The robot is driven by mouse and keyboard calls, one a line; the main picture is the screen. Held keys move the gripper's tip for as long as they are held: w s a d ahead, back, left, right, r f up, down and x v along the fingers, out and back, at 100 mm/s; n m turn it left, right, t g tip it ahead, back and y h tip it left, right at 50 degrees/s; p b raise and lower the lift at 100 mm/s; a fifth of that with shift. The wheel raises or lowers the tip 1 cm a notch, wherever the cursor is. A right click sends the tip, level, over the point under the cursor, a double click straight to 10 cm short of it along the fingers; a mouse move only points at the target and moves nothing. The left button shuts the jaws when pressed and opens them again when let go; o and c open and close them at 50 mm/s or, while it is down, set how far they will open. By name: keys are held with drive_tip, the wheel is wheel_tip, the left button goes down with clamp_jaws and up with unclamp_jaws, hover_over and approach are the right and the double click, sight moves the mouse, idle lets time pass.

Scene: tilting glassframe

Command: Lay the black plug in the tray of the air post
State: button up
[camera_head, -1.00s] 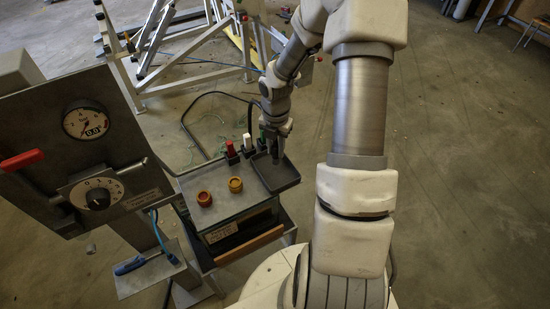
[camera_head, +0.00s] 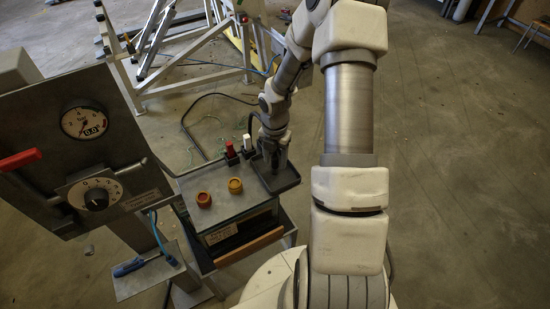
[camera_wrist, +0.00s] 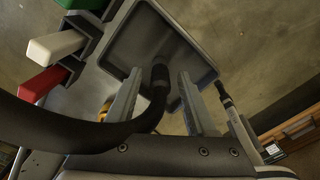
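The air post (camera_head: 225,200) is a box with a dark square tray (camera_head: 287,183) at its right end. The tray's grey inside also shows in the wrist view (camera_wrist: 150,30). My gripper (camera_head: 276,168) is over the tray, pointing down. In the wrist view my gripper's two fingers (camera_wrist: 160,71) stand apart, with visible gaps beside the black plug (camera_wrist: 159,84) between them. The plug's thick black hose (camera_wrist: 100,135) curves away to the left. The plug appears over the tray floor; I cannot tell whether it touches it.
A red plug (camera_head: 230,149) and a white plug (camera_head: 247,142) stand on the post left of the tray; a green one (camera_wrist: 80,5) shows in the wrist view. Two round knobs (camera_head: 235,186) sit on top. A gauge panel (camera_head: 85,150) stands at left.

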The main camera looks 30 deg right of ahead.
wheel_tip(320, 180, up, 12)
drive_tip(key=p, duration=0.1)
drive_tip(key=shift+r+p, duration=0.2)
drive_tip(key=shift+p, duration=0.2)
idle(0.6)
drive_tip(key=s+a+r+m+t+h, duration=0.1)
drive_tip(key=s+a+r+m, duration=0.25)
drive_tip(key=r+m, duration=0.45)
drive_tip(key=s+a+r+m+t, duration=0.1)
drive_tip(key=s+a+r+m, duration=0.1)
drive_tip(key=s+r+m, duration=0.5)
drive_tip(key=s+a+r+m+t+y, duration=0.1)
drive_tip(key=s+a+r+m+t, duration=0.2)
drive_tip(key=s+a+r+m, duration=0.4)
drive_tip(key=s+r+m, duration=0.1)
drive_tip(key=m, duration=0.2)
drive_tip(key=shift+s+r+m+t, duration=0.2)
drive_tip(key=shift+r+m+t, duration=0.1)
drive_tip(key=shift+r, duration=0.1)
